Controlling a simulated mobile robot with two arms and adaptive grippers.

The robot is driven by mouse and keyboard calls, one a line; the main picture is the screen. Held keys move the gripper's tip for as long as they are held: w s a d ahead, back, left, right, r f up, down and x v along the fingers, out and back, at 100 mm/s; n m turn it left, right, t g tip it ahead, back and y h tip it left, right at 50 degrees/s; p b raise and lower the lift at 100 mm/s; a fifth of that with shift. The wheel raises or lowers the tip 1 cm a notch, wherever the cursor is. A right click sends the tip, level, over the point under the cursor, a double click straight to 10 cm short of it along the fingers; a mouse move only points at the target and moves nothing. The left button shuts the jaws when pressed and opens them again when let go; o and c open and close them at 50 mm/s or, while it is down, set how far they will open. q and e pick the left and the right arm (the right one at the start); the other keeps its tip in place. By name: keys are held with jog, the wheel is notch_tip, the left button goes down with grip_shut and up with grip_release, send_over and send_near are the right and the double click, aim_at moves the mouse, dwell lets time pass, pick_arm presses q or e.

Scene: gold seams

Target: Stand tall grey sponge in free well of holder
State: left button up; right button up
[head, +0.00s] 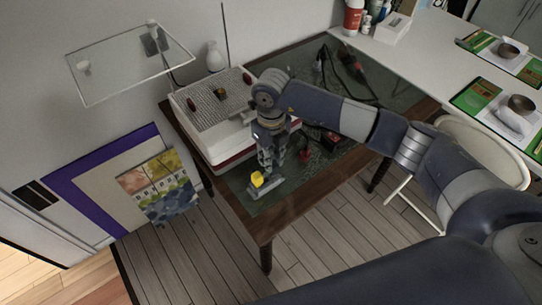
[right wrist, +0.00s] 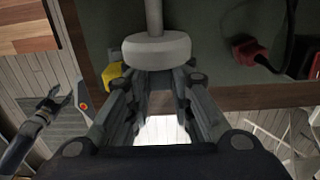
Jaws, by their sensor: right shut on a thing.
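My right gripper (head: 266,165) points down over the near left corner of the dark table. In the right wrist view its fingers (right wrist: 155,82) are closed in on a pale grey, round-edged piece with a stem (right wrist: 155,50), which I take for the tall grey sponge. A flat grey piece, seemingly the holder (head: 268,188), lies under the gripper, with a yellow block (head: 257,179) at its left. The yellow block (right wrist: 112,75) is beside the fingers. The holder's wells are hidden. My left gripper (right wrist: 62,102) is open and empty, away over the floor.
A white-and-red box with a ridged top (head: 212,110) stands close behind, at the table's left edge. A red-and-black item (head: 318,140) and cables lie to the right. The table's wooden edge (head: 262,228) is close in front.

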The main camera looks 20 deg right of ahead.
jog(key=shift+f, duration=0.15)
jog(key=o, duration=0.8)
jog(key=shift+r+p, duration=1.95)
jog(key=shift+r, duration=1.55)
